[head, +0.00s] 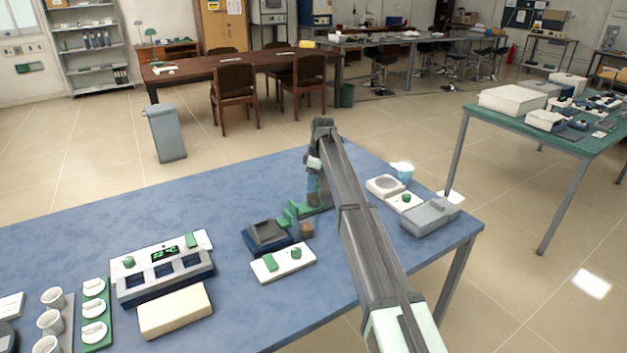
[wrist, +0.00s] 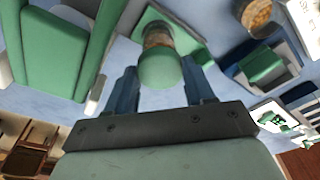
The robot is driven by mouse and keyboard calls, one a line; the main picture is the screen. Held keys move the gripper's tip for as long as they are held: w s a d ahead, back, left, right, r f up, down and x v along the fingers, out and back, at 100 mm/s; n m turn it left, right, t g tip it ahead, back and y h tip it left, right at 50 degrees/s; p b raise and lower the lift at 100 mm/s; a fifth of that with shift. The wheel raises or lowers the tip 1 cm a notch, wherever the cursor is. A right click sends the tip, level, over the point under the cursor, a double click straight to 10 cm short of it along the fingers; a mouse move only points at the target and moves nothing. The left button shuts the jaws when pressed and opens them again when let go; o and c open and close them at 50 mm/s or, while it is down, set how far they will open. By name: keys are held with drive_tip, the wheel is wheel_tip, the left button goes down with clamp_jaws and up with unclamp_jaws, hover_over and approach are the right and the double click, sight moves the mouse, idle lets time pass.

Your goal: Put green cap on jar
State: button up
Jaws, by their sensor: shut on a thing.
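My gripper (wrist: 161,74) has its two blue fingers on either side of a green cap (wrist: 160,70) in the wrist view, and is shut on it. The cap is in line with a glass jar (wrist: 157,37) with brown contents, seen just beyond it. Whether the cap is fully seated cannot be told. A green base (wrist: 188,42) shows around the jar's far end. In the head view my gripper (head: 314,180) points down over the blue table, partly hiding the jar. A second jar (head: 306,229) with a brown top and no visible cap stands nearby, also in the wrist view (wrist: 257,15).
A dark blue device (head: 268,236) and a white panel with green parts (head: 284,263) stand close by. A grey box (head: 430,217) and a white dish device (head: 385,186) are to the right. The table (head: 215,210) is clear at the back left.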

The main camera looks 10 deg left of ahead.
drive_tip(key=shift+f, duration=0.7)
drive_tip(key=o, duration=1.4)
drive_tip(key=shift+r, duration=0.1)
drive_tip(key=shift+r, duration=3.95)
